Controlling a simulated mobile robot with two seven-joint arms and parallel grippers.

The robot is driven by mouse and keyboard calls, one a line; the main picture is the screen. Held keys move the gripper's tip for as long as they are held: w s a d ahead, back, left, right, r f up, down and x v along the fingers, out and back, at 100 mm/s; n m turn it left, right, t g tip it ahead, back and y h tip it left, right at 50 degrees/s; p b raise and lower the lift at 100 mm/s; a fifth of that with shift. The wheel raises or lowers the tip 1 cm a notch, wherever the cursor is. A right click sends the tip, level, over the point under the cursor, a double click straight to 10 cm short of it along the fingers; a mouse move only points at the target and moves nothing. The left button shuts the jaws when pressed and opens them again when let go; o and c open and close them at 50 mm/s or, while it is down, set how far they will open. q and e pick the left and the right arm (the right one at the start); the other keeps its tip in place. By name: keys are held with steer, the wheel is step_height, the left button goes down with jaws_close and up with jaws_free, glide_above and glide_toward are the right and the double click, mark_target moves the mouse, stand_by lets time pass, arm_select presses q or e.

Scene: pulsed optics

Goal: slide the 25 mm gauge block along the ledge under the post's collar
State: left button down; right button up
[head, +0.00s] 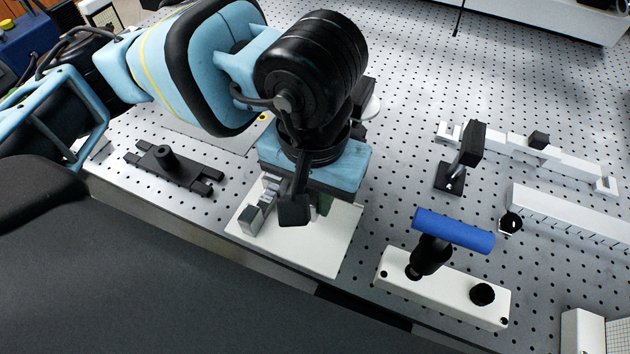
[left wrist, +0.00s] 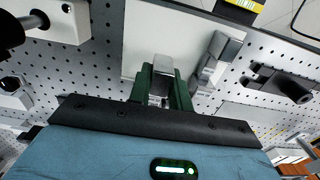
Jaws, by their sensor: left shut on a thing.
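My left gripper (head: 306,210) points down over a white plate (head: 325,258) near the table's front edge. In the left wrist view its green fingers (left wrist: 160,88) are shut on a small grey metal block (left wrist: 162,64), which looks like the gauge block; its size cannot be read. In the head view the gripper hides this block. Other grey metal blocks (head: 251,220) sit on the plate just left of the gripper and also show in the left wrist view (left wrist: 214,56). A black post (head: 431,255) stands on a white base (head: 448,290) to the right, under a blue cylinder (head: 453,230).
A black clamp-like fixture (head: 166,162) lies left of the plate. A small black mount (head: 452,178), a white rail (head: 560,160) and a long white bar (head: 575,222) stand at the right. Bare perforated table (head: 395,150) lies between the gripper and these.

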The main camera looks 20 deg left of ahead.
arm_select(q)
steer(key=shift+f, duration=0.2)
arm_select(e)
steer(key=shift+w, duration=0.1)
arm_select(q)
steer(key=shift+f+b, duration=0.15)
steer(key=shift+b, duration=0.2)
arm_select(e)
steer(key=shift+s+f, duration=0.25)
steer(key=shift+f, duration=0.15)
arm_select(q)
steer(key=shift+w, duration=0.1)
arm_select(e)
steer(key=shift+s, duration=0.1)
